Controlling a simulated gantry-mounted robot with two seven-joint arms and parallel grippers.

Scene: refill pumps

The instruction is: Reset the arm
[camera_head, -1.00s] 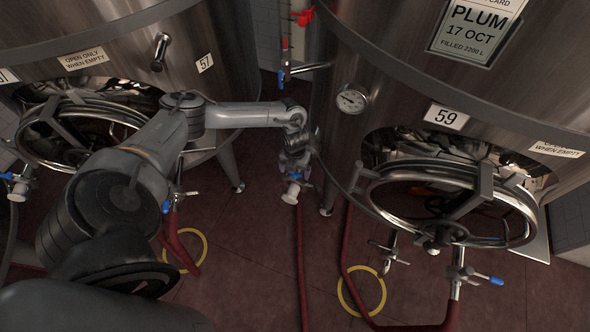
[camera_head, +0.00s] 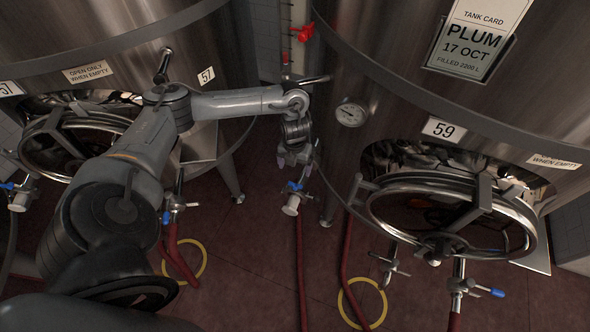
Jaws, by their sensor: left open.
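My left arm reaches in from the lower left, and its gripper (camera_head: 294,161) points down between the two steel tanks. The jaws are open, with nothing seen between them. A valve with a blue handle and a pale end (camera_head: 292,205) is just below the fingers, on top of a red hose (camera_head: 301,262). A small gap shows between the fingers and this valve. My right gripper does not show.
Tank 59 (camera_head: 400,100) with a round hatch (camera_head: 452,218) stands on the right, and tank 57 (camera_head: 120,40) on the left. A red valve (camera_head: 304,33) is at the back between them. Yellow rings (camera_head: 362,303) circle hoses on the floor.

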